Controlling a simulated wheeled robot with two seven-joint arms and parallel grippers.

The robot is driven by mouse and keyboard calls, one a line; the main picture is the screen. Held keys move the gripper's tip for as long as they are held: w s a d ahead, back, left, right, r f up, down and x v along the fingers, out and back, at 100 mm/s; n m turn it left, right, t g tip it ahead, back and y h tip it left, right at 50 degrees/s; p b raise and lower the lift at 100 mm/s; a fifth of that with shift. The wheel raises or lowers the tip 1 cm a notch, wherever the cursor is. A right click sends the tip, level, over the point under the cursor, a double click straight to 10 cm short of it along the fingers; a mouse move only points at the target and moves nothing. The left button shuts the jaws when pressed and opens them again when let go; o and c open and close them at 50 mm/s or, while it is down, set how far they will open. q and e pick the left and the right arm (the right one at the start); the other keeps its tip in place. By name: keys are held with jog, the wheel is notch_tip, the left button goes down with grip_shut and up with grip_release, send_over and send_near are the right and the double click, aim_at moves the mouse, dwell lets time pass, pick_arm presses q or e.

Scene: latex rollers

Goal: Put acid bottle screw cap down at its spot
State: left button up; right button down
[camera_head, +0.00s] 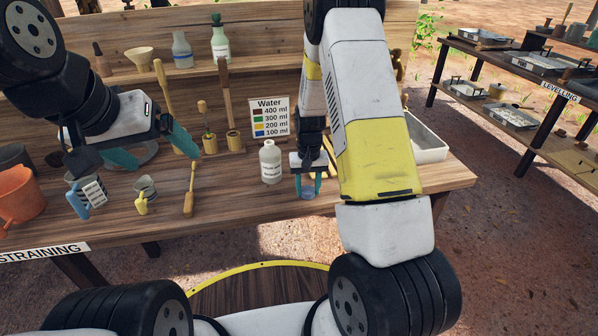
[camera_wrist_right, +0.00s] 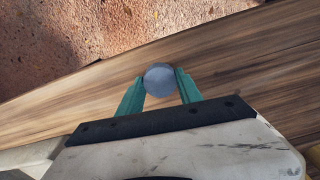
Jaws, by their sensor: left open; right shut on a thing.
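My right gripper (camera_head: 308,190) is shut on the acid bottle screw cap, low over the wooden table near its front edge. In the right wrist view the cap (camera_wrist_right: 160,79) is a round grey-blue disc between the teal fingertips of the right gripper (camera_wrist_right: 160,82). I cannot tell whether the cap touches the table. A white bottle (camera_head: 270,162) without a visible cap stands upright just left of the right gripper. My left gripper (camera_head: 150,146) is open, at the left over the table, with its teal fingers wide apart.
The table (camera_head: 240,205) has bare wood in front of the white bottle. A Water sign (camera_head: 270,117) stands behind it. A white tray (camera_head: 428,138) is at the right. A jug (camera_head: 78,196), a beaker (camera_head: 146,188), a brush (camera_head: 189,192) and an orange pot (camera_head: 18,193) are at the left.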

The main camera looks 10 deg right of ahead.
aim_at(308, 190)
jog(key=shift+f, duration=0.1)
jog(key=c, duration=0.8)
grip_release()
jog(key=s+a+r+t+y, duration=0.1)
jog(key=s+r, duration=0.4)
jog(key=r, duration=0.9)
jog(key=s+r+t+y, duration=0.15)
jog(key=s+r, duration=0.25)
jog(key=r, duration=0.9)
jog(key=s+a+r+n+t, duration=0.1)
jog(key=s+r+t, duration=0.2)
jog(key=s+r, duration=0.4)
jog(key=s, duration=0.8)
jog(key=shift+s+t, duration=0.15)
jog(key=shift+t, duration=0.2)
jog(key=shift+a, duration=0.1)
